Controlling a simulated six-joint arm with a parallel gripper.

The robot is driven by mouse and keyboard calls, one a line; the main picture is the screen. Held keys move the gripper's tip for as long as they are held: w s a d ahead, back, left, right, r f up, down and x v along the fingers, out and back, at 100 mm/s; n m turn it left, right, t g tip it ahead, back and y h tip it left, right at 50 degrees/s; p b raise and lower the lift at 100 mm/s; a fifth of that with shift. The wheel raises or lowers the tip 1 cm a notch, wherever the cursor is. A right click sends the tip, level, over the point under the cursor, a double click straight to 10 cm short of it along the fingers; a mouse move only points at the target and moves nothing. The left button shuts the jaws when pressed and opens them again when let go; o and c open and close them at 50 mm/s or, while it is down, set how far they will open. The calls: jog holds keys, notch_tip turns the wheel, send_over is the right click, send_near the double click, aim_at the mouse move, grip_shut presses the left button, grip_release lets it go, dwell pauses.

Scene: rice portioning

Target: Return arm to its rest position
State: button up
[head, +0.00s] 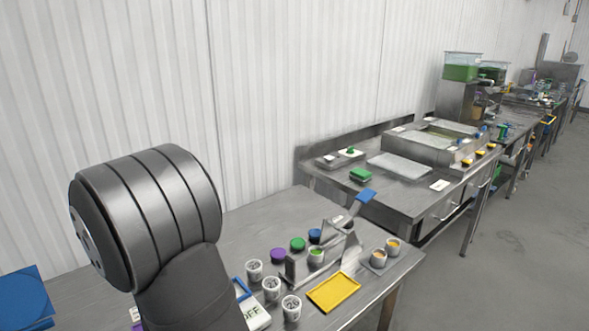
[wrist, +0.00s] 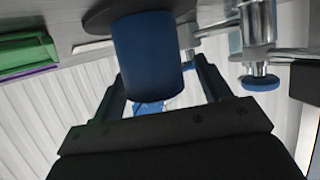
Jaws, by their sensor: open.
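My arm fills the lower left of the head view, in front of the metal table (head: 259,215). My gripper does not show clearly there. In the wrist view my gripper (wrist: 160,72) has its two dark fingers apart. A blue cylinder (wrist: 148,50) shows between and in front of the fingers. I cannot tell whether it touches them, and nothing is visibly clamped.
Several white cups, including one (head: 271,288), stand near a yellow tray (head: 333,292). Purple (head: 278,255), green (head: 298,243) and blue (head: 315,236) round items lie behind. A blue-handled tool (head: 366,196) rises from a metal stand. A second table (head: 405,195) stands beyond.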

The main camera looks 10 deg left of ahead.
jog(key=shift+f, duration=0.15)
jog(key=shift+f, duration=1.6)
jog(key=v, duration=0.4)
jog(key=x, duration=0.3)
jog(key=shift+a, duration=0.3)
jog(key=shift+a+f, duration=0.2)
jog(key=shift+f, duration=0.1)
jog(key=shift+r, duration=2.25)
jog(key=shift+w+d+r, duration=3.25)
jog(key=shift+w+d, duration=0.3)
jog(key=shift+d, duration=0.7)
jog(key=w+d+m+t+h, duration=0.1)
jog(key=w+d+m+t, duration=0.3)
jog(key=w, duration=0.9)
jog(key=w+d+m+t+h, duration=0.2)
jog(key=w+d+m+t, duration=0.2)
jog(key=w+d, duration=0.6)
jog(key=w+t, duration=0.1)
jog(key=w, duration=0.3)
jog(key=shift+w+f+m+h, duration=0.15)
jog(key=shift+f+m+h, duration=0.15)
